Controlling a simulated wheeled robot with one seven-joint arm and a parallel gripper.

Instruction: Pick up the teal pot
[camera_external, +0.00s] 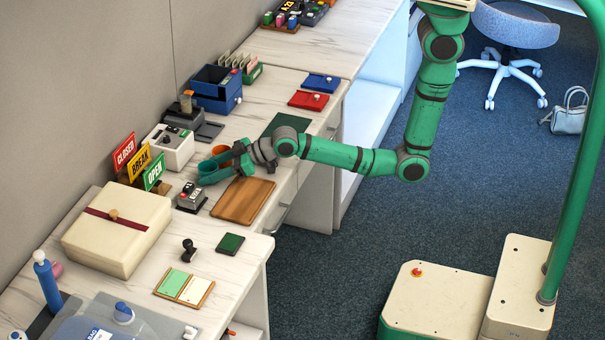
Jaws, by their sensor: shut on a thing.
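The teal pot (211,173) is on the counter side of my arm, left of my gripper, in front of the white machine. My gripper (230,161) reaches in from the right and is shut on the teal pot. The pot's right side is partly hidden by the fingers. I cannot tell whether its bottom touches the counter. An orange round thing (220,149) shows just behind the pot and fingers.
A brown wooden tray (243,200) lies in front of my gripper. A small grey device (191,197), CLOSED, BREAK and OPEN signs (140,163) and a white machine (170,147) stand close to the left. A cream box (116,229) is nearer the camera.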

